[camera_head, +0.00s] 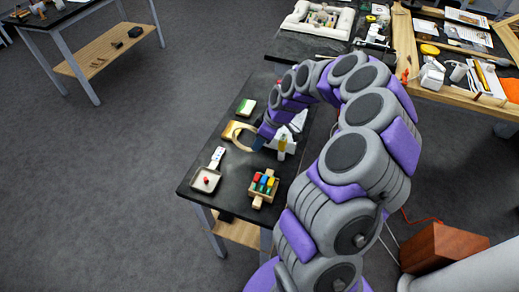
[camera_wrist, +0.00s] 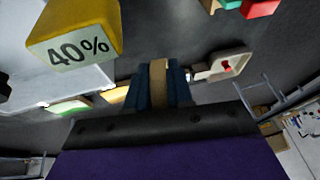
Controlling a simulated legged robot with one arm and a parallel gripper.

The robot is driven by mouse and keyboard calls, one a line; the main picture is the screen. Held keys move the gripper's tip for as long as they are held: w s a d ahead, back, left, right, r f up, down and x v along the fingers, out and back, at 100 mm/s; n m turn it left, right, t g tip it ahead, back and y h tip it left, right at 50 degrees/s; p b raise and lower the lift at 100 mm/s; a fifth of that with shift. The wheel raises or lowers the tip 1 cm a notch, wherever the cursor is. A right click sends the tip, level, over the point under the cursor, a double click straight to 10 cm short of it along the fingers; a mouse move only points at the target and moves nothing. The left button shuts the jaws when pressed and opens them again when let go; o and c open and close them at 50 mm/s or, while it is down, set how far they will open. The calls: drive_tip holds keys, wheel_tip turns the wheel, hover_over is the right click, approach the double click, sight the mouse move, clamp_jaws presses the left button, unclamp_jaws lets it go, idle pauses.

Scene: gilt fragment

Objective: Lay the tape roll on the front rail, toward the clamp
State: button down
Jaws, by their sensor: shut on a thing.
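The tape roll (camera_head: 230,131), a tan ring, is in my gripper (camera_head: 256,139) above the dark near table. In the wrist view its tan edge (camera_wrist: 158,82) stands upright between the blue fingers of my gripper (camera_wrist: 157,90), which are shut on it. I cannot tell from these views whether the ring touches the table. A pale wooden frame at the right back has a near rail (camera_head: 455,96), perhaps the front rail. A small orange thing (camera_head: 405,76) by its left corner may be the clamp; it is too small to tell.
The near table (camera_head: 205,150) holds a white tray (camera_head: 205,181) with a red piece, a wooden holder (camera_head: 257,200) with coloured blocks, and a green-edged box (camera_head: 246,107). A yellow "40%" block (camera_wrist: 75,35) is close in the wrist view. Papers and tools crowd the wooden frame.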

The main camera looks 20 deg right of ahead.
drive_tip(key=shift+d+f+b, duration=0.2)
drive_tip(key=shift+f+b, duration=0.3)
drive_tip(key=shift+f, duration=1.9)
drive_tip(key=shift+f, duration=0.15)
drive_tip(key=c, duration=1)
unclamp_jaws()
drive_tip(key=shift+r, duration=0.2)
